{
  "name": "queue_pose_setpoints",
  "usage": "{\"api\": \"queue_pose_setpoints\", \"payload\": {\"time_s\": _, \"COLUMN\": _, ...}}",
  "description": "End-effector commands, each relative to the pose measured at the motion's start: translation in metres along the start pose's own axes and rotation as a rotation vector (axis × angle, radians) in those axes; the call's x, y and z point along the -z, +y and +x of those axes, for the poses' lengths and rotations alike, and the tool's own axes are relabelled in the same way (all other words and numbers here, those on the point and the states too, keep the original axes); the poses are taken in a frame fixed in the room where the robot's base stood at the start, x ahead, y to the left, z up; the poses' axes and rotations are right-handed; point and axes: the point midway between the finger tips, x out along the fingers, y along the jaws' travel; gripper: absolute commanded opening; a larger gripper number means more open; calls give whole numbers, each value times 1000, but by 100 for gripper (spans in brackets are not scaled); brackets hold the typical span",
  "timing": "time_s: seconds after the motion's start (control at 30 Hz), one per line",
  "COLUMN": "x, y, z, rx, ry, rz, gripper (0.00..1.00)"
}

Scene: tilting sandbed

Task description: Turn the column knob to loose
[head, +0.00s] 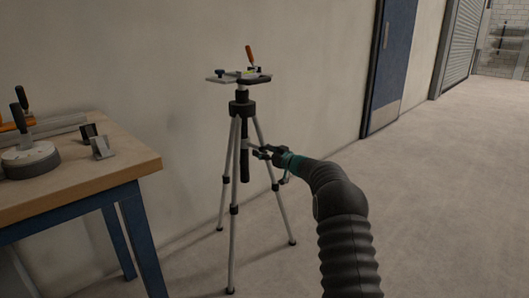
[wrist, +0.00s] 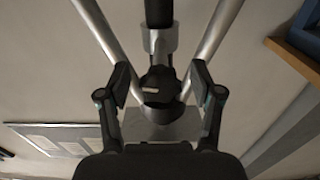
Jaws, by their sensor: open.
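A silver tripod (head: 235,150) with a dark centre column (head: 244,166) stands on the floor by the wall. In the wrist view, a black knob (wrist: 158,88) with a small pale mark on its face sits below the silver collar (wrist: 160,41) of the column, between two tripod legs. My gripper (head: 262,152) is at the column's mid-height, to its right in the head view. In the wrist view my gripper (wrist: 160,80) is open, one finger on each side of the knob, with visible gaps. I cannot read the mark. The knob is too small to make out in the head view.
A wooden-topped table (head: 110,170) with blue legs stands at left, holding tools. A blue door (head: 388,65) is in the wall behind. The floor to the right is clear.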

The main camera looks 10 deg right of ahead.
Motion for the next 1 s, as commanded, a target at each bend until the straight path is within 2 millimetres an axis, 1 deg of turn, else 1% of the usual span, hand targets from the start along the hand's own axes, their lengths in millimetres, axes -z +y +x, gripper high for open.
{"api": "queue_pose_setpoints", "payload": {"time_s": 0.07, "x": 0, "y": 0, "z": 0, "rx": 0, "ry": 0, "rz": 0, "gripper": 65}}
{"api": "queue_pose_setpoints", "payload": {"time_s": 0.17, "x": 0, "y": 0, "z": 0, "rx": 0, "ry": 0, "rz": 0, "gripper": 43}}
{"api": "queue_pose_setpoints", "payload": {"time_s": 0.2, "x": 0, "y": 0, "z": 0, "rx": 0, "ry": 0, "rz": 0, "gripper": 33}}
{"api": "queue_pose_setpoints", "payload": {"time_s": 0.27, "x": 0, "y": 0, "z": 0, "rx": 0, "ry": 0, "rz": 0, "gripper": 18}}
{"api": "queue_pose_setpoints", "payload": {"time_s": 0.3, "x": 0, "y": 0, "z": 0, "rx": -1, "ry": 0, "rz": 0, "gripper": 8}}
{"api": "queue_pose_setpoints", "payload": {"time_s": 0.33, "x": 0, "y": 0, "z": 0, "rx": -1, "ry": 0, "rz": 0, "gripper": 5}}
{"api": "queue_pose_setpoints", "payload": {"time_s": 0.67, "x": 0, "y": 1, "z": -1, "rx": -2, "ry": 0, "rz": -36, "gripper": 5}}
{"api": "queue_pose_setpoints", "payload": {"time_s": 0.87, "x": 0, "y": 2, "z": -1, "rx": -3, "ry": 0, "rz": -139, "gripper": 5}}
{"api": "queue_pose_setpoints", "payload": {"time_s": 1.0, "x": 0, "y": 2, "z": -1, "rx": -3, "ry": 0, "rz": -252, "gripper": 5}}
